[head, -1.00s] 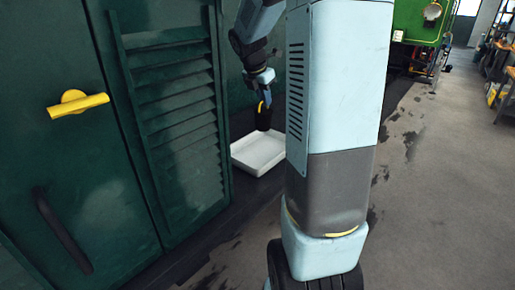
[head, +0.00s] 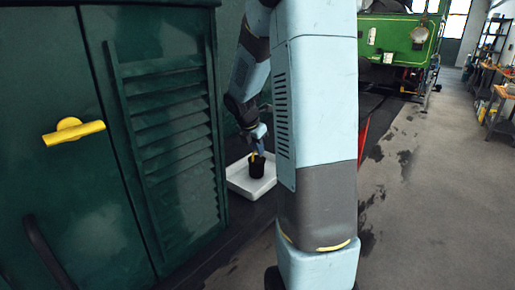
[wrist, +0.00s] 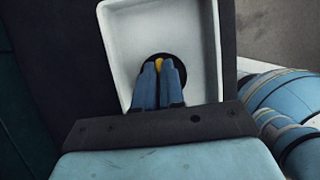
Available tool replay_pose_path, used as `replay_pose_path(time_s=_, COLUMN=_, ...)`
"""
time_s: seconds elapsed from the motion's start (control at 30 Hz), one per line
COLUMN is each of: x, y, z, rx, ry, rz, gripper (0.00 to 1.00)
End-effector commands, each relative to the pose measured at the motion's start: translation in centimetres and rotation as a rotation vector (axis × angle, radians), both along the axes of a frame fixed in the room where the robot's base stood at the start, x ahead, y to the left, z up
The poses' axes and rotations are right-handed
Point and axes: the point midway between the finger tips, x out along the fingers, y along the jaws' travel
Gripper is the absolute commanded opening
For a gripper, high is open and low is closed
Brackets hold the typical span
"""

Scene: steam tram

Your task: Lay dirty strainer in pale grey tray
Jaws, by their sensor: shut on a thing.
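The dirty strainer is a dark, cup-shaped thing (head: 257,168) with a bit of yellow at its top. My gripper (head: 256,152) is shut on it from above. The pale grey tray (head: 239,184) lies on the dark floor strip beside the green cabinet. In the head view the strainer is over or in the tray; whether it touches the tray floor I cannot tell. In the wrist view my gripper (wrist: 159,68) points into the tray (wrist: 126,45), with the dark round strainer (wrist: 180,64) around and behind the fingertips. My arm hides the tray's right side in the head view.
A green louvred cabinet (head: 185,150) with a yellow handle (head: 73,131) stands close on the left. A green tram (head: 400,38) is at the back. Workbenches (head: 500,95) stand at far right. The grey floor (head: 440,200) on the right is open, with dark stains.

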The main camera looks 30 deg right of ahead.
Motion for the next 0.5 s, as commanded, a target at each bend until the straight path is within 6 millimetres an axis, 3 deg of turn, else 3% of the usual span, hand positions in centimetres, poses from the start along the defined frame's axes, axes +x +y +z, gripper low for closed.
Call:
replay_pose_path(time_s=0.17, x=0.0, y=-0.02, z=-0.12, rx=0.0, ry=0.001, rz=0.0, gripper=0.0)
replay_pose_path(time_s=0.2, x=0.0, y=-0.02, z=-0.11, rx=0.0, ry=0.0, rz=0.0, gripper=0.12)
replay_pose_path(time_s=0.43, x=-0.01, y=-0.03, z=-0.1, rx=0.0, ry=0.001, rz=-0.001, gripper=0.34)
replay_pose_path(time_s=0.5, x=0.0, y=-0.04, z=-0.09, rx=0.0, ry=0.001, rz=-0.001, gripper=0.34)
